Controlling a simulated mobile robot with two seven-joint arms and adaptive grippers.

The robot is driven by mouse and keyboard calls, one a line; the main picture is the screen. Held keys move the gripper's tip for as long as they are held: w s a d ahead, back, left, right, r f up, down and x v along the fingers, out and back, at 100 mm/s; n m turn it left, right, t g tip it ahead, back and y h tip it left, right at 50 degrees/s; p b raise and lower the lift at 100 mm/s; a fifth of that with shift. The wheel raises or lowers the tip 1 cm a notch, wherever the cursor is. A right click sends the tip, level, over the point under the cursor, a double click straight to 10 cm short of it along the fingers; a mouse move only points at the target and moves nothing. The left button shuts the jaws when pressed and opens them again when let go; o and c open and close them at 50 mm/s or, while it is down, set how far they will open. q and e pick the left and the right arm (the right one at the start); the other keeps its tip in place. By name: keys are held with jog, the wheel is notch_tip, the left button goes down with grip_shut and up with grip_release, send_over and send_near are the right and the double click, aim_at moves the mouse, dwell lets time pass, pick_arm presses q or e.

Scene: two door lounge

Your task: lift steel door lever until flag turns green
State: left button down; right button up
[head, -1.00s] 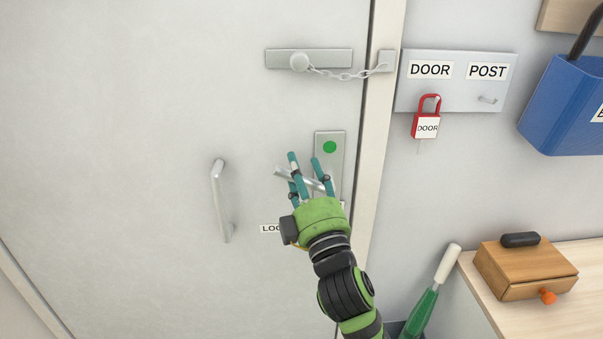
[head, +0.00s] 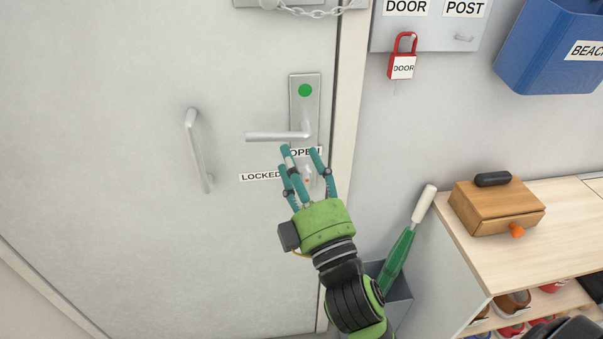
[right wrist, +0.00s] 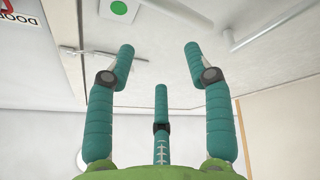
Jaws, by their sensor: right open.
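The steel door lever (head: 277,136) is roughly level, pointing left from its upright steel plate (head: 313,112) on the pale door. The round flag (head: 305,90) at the top of the plate is green; it also shows in the right wrist view (right wrist: 119,8). My right gripper (head: 303,152) is open and empty, just below the lever. In the right wrist view its three teal fingers (right wrist: 160,62) are spread with nothing between them. The fingers partly hide the lower plate. My left gripper is not in view.
A fixed pull handle (head: 197,150) is left of the lever. Labels LOCKED (head: 261,177) and OPEN (head: 308,152) are near the fingers. A chain (head: 310,12) crosses above. A red padlock (head: 402,68), a wooden box (head: 496,207) on a shelf unit and a green umbrella (head: 398,255) are right.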

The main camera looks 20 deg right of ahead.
jog(key=shift+v, duration=0.85)
jog(key=shift+f, duration=0.1)
